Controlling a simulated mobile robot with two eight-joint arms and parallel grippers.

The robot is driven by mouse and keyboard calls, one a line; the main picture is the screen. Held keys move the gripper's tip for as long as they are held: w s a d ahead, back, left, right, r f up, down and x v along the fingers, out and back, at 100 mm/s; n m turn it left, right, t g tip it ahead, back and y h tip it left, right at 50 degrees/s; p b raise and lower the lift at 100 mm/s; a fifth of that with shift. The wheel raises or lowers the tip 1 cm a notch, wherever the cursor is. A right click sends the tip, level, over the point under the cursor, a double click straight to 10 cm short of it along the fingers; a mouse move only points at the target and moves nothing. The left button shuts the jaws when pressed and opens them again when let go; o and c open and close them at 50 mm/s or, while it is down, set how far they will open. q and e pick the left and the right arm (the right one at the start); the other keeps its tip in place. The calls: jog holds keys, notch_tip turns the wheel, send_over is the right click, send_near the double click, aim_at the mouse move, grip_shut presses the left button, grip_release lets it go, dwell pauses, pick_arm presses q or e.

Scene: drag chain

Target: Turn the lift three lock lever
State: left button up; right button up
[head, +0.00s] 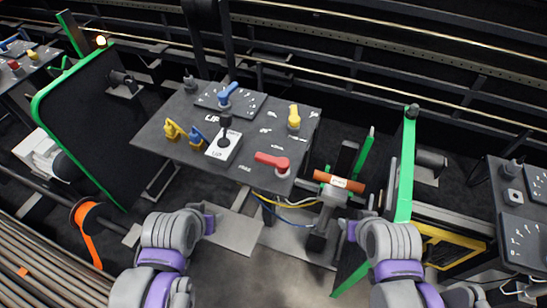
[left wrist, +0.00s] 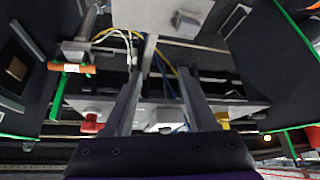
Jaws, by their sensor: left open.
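A dark control panel (head: 255,140) stands ahead of me with several levers: a blue lever (head: 227,93), a yellow lever (head: 294,117), a red lever (head: 272,161), small yellow and blue levers at the left, and a black joystick (head: 226,125) on a white plate. The labels are too small to tell which lever is lift three's lock. My left gripper (head: 208,220) is below the panel's near edge, touching no lever. Its fingers are open and empty in the left wrist view (left wrist: 160,75). My right gripper (head: 351,230) is lower right of the panel; its fingers are not clear.
An orange handle (head: 339,180) on a grey mechanism stands beside the panel's right corner, near my right gripper. A green-edged dark board (head: 85,125) is at the left and a green upright (head: 406,170) at the right. Another panel (head: 522,215) is at the right edge.

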aim_at(272, 164)
pick_arm(q)
jog(key=shift+c, duration=0.3)
